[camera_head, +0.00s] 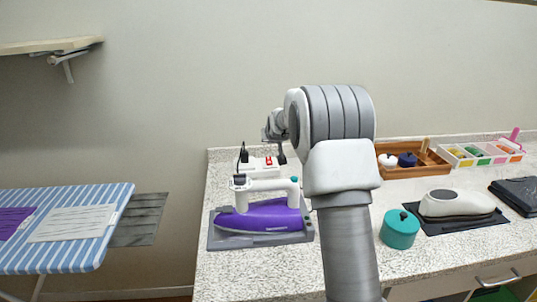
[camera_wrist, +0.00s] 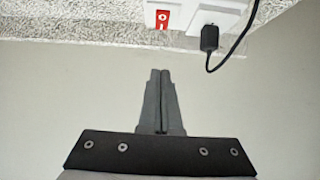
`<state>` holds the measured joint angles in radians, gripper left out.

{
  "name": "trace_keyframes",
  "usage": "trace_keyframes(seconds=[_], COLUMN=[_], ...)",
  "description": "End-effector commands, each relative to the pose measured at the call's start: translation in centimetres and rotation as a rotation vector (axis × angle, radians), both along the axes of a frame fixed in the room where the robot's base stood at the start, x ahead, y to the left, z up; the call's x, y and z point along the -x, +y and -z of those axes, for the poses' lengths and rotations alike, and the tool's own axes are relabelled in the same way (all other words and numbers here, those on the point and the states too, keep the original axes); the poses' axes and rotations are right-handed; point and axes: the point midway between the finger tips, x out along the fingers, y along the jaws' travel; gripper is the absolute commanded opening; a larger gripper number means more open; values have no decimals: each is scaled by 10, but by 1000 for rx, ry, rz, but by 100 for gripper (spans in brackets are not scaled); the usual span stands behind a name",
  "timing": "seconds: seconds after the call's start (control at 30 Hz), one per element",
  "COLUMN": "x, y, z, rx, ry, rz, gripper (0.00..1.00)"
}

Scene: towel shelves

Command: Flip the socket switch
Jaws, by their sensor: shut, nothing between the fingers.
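The white socket (camera_head: 258,168) sits at the back of the counter near the wall, behind the purple iron. Its small red switch (camera_head: 269,161) faces up. In the wrist view the red switch (camera_wrist: 162,19) is at the top edge with a white mark on it, and a black plug (camera_wrist: 209,38) with a cable is beside it. My gripper (camera_wrist: 160,72) is shut and empty, its fingertips apart from the switch in the picture. In the head view my gripper (camera_head: 282,158) is small and dark, just right of the switch, partly hidden by my arm.
The purple iron (camera_head: 262,217) rests on a grey tray in front of the socket. A teal pot (camera_head: 400,229), a white appliance (camera_head: 456,204) and a wooden tray (camera_head: 412,173) stand right of my arm. A striped ironing board (camera_head: 104,207) is at left.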

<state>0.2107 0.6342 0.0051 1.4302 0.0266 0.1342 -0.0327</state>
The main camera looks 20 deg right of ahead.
Motion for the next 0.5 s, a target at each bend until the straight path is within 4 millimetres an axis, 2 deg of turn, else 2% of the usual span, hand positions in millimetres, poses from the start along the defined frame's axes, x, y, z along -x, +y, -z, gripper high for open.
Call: trace_keyframes(seconds=[0.5], x=[-61], y=[-12], z=[46], rx=[0], ry=[1], rz=[0], gripper=[0])
